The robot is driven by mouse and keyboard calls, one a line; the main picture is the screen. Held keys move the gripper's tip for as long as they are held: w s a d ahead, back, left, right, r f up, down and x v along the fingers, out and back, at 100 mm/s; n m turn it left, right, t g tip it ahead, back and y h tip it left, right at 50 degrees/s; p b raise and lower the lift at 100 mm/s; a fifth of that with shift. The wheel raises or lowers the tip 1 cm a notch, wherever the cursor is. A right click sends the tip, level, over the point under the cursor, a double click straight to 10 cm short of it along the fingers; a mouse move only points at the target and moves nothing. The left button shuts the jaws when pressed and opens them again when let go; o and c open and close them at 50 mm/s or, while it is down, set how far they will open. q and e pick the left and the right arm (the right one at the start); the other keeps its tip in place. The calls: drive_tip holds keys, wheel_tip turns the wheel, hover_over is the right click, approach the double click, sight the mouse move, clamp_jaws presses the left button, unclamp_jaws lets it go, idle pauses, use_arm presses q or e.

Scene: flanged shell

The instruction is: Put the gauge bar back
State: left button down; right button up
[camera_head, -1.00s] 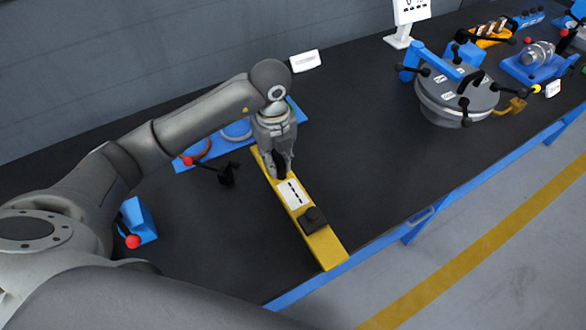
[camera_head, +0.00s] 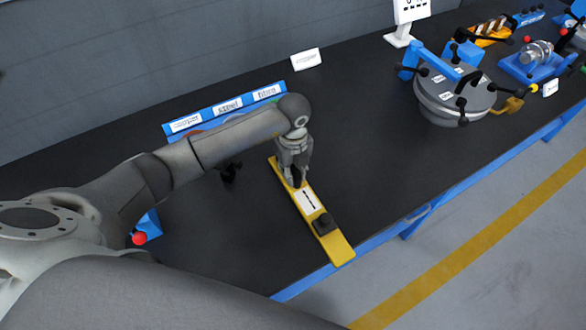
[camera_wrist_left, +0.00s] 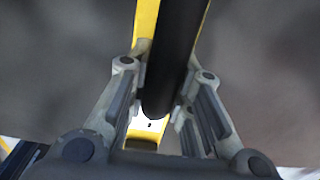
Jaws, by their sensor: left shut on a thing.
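The gauge bar (camera_head: 340,247) is a long yellow bar with a white label and a black knob towards its near end. It lies across the bench, near end by the front edge. My left gripper (camera_head: 296,183) is shut at its far end. In the left wrist view, the fingers (camera_wrist_left: 160,105) close on a black rounded grip (camera_wrist_left: 180,50), with the yellow bar (camera_wrist_left: 145,25) showing beyond it. I cannot tell whether the bar touches the bench. My right gripper is out of view.
A blue rack labelled copper, steel and fibre (camera_head: 228,106) stands behind my left arm. A blue block with a red ball (camera_head: 139,238) is at left. A grey round flanged shell (camera_head: 440,108) with black handles stands at right. Bench between bar and shell is clear.

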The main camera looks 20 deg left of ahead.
use_arm(q)
drive_tip(key=c, duration=1.7)
unclamp_jaws()
drive_tip(key=o, duration=0.4)
wheel_tip(320, 180, up, 11)
drive_tip(key=b, duration=0.2)
drive_tip(key=shift+f+b, duration=0.15)
drive_tip(key=shift+b, duration=0.2)
drive_tip(key=shift+r, duration=0.7)
